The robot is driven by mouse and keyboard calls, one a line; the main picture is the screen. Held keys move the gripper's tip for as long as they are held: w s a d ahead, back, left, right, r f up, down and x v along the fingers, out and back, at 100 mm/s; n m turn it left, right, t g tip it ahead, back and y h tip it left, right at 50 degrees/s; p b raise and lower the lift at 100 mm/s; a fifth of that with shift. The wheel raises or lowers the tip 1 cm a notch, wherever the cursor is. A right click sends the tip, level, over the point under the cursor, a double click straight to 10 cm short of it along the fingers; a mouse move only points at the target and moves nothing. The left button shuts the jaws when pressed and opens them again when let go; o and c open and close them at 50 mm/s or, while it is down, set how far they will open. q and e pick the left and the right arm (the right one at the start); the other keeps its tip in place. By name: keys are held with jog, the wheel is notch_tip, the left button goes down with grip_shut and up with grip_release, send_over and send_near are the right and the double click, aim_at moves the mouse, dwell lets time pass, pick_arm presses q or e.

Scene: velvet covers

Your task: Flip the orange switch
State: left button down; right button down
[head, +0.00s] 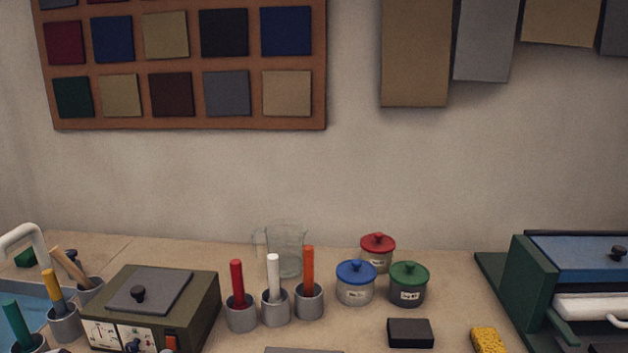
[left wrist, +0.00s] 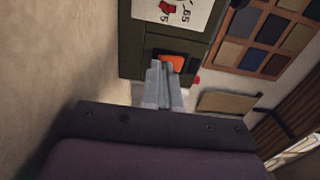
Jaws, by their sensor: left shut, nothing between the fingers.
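The orange switch (head: 171,342) is on the front of an olive-green box (head: 203,307), right of its white dial panels, near the bottom edge of the head view. In the left wrist view the orange switch (left wrist: 174,61) sits in a dark recess beside a white panel with a red dial mark. My left gripper (left wrist: 164,70) is shut and empty. Its fingertips point at the switch and overlap its near edge in the picture; I cannot tell whether they touch it. My right gripper is not in view.
Cups with red, white and orange sticks (head: 309,299) stand right of the box, with a glass jug (head: 285,250) behind. Lidded jars (head: 356,285), a black block (head: 410,333) and a yellow sponge (head: 488,341) are further right. A sink (head: 22,291) is left.

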pick_arm(q)
jog(key=shift+w, duration=0.55)
dwell(0.5)
jog(key=shift+s+a, duration=0.15)
jog(key=shift+s, duration=1.9)
jog(key=shift+s+a, duration=0.15)
jog(key=shift+s, duration=1.85)
